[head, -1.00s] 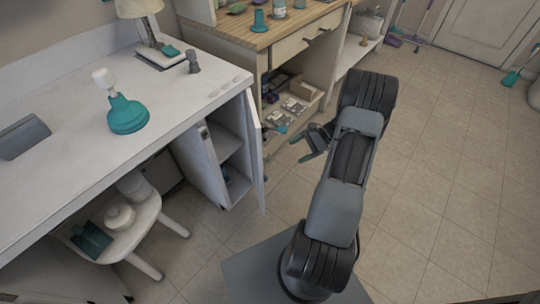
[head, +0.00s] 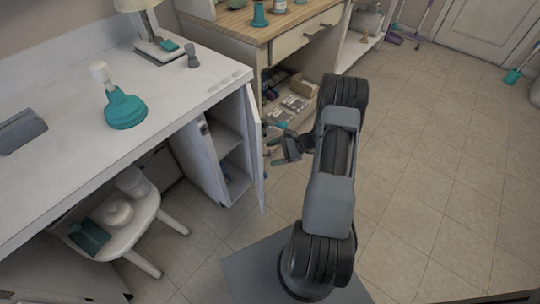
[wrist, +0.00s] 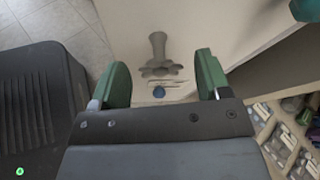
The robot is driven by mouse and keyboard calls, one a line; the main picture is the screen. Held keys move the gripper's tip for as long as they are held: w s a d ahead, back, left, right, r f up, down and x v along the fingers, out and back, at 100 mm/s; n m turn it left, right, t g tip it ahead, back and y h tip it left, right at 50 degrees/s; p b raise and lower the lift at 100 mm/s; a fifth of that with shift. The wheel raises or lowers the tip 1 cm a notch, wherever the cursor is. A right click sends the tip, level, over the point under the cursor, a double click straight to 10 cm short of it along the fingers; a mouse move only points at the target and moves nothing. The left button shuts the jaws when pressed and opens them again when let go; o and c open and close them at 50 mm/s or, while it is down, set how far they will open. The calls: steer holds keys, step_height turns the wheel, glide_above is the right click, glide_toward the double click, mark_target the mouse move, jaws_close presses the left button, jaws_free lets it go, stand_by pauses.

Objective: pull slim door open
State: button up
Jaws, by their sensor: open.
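The slim door (head: 255,148) is a narrow white panel on the small white cabinet at the end of the desk. It stands ajar, seen nearly edge-on, with the cabinet's shelves (head: 228,155) visible behind it. My gripper (head: 271,144) is at the right of the door, by its outer face, its fingers spread. In the wrist view my gripper (wrist: 160,72) shows two green fingers wide apart. A grey knob-like handle (wrist: 158,60) appears between them against the pale door face (wrist: 205,25). Whether the fingers touch it cannot be told.
A white desk (head: 60,175) holds a teal bottle-like object (head: 125,110) and a lamp. A white stool (head: 150,228) stands under it. A wooden-topped cabinet (head: 290,25) with an open lower shelf is behind my gripper. Tiled floor (head: 430,190) is free on the right.

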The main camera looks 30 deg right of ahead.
steer(key=shift+x, duration=0.9)
steer(key=shift+c, duration=0.2)
steer(key=c, duration=1.2)
steer(key=shift+c, duration=0.2)
